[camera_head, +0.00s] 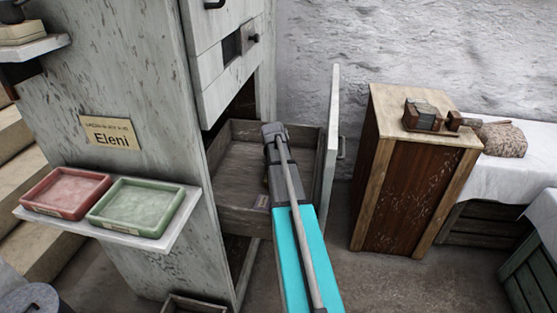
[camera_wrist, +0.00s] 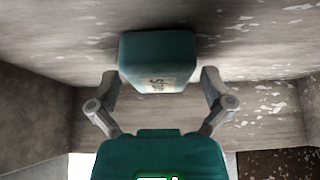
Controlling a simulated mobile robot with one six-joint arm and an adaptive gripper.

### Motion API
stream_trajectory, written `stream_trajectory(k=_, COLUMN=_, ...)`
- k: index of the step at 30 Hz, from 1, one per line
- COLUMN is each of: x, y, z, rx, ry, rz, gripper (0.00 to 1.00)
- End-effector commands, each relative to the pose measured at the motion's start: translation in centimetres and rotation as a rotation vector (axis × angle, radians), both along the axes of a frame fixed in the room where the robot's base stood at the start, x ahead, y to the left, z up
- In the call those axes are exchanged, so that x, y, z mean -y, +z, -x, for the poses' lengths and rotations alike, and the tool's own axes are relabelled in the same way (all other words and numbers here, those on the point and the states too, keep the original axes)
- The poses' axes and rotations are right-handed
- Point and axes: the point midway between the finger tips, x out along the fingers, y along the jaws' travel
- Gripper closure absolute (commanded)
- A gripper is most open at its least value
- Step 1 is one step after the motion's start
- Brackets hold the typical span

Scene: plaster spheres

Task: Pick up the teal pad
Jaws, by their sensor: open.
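The teal pad (camera_wrist: 158,55) is a small block with a pale label on its near face. In the wrist view it lies against the worn grey-brown surface of the drawer (camera_head: 238,175). My gripper (camera_wrist: 160,82) is open, with one finger on each side of the pad and gaps visible between the fingers and the pad. In the head view my arm reaches into the pulled-out drawer; the fingertips and the pad are hidden there.
The drawer's walls stand close around my gripper, and its tall front panel (camera_head: 331,150) is at the right. A shelf (camera_head: 160,242) with red (camera_head: 66,192) and green (camera_head: 137,206) trays is at left. A wooden cabinet (camera_head: 412,180) stands at right.

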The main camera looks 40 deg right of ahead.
Motion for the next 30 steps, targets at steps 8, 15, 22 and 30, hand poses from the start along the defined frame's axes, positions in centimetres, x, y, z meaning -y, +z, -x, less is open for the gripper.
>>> stream_trajectory(k=8, x=0.03, y=0.02, z=0.04, rx=0.0, ry=0.0, rz=0.0, gripper=0.0)
stream_trajectory(k=15, x=0.05, y=0.01, z=0.05, rx=0.0, ry=-0.001, rz=0.0, gripper=0.22)
stream_trajectory(k=22, x=0.07, y=0.02, z=0.06, rx=0.0, ry=-0.001, rz=0.0, gripper=0.6)
stream_trajectory(k=30, x=0.08, y=0.04, z=0.06, rx=0.0, ry=-0.001, rz=0.0, gripper=0.6)
